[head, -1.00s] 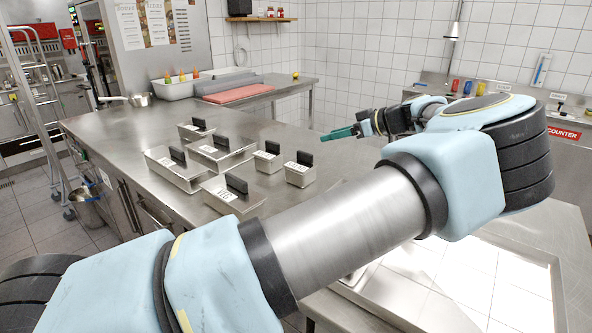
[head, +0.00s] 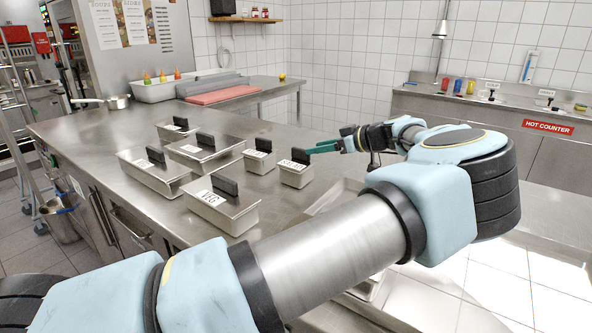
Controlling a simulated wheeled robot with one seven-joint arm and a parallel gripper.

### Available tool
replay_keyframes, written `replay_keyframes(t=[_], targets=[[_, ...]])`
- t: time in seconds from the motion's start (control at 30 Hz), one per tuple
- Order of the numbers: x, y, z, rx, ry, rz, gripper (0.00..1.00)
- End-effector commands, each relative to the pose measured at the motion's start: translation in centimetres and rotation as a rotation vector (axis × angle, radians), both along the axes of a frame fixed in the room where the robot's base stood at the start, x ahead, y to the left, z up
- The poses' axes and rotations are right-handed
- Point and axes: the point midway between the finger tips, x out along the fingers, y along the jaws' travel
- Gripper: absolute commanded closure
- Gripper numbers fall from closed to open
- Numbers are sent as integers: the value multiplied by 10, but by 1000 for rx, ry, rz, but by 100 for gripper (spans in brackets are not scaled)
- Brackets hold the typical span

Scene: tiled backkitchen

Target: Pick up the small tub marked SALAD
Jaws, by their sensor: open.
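Several steel tubs with black upright handles and white labels stand on the steel counter. Three are small: a front right one (head: 296,177), one just behind it to the left (head: 259,163) and one at the back left (head: 177,134). Their lettering is too small to read, so I cannot tell which is marked SALAD. My gripper (head: 323,147), with green fingers, is open and empty. In the picture it is just right of the front right small tub's handle and apart from it; its exact height is unclear.
The hot counter (head: 480,112) is at right.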

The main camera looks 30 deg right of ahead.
Motion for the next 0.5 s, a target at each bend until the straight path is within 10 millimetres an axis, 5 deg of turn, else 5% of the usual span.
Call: replay_keyframes(t=[0.5], targets=[[38, 20, -10, 2, 1, 2, 45]])
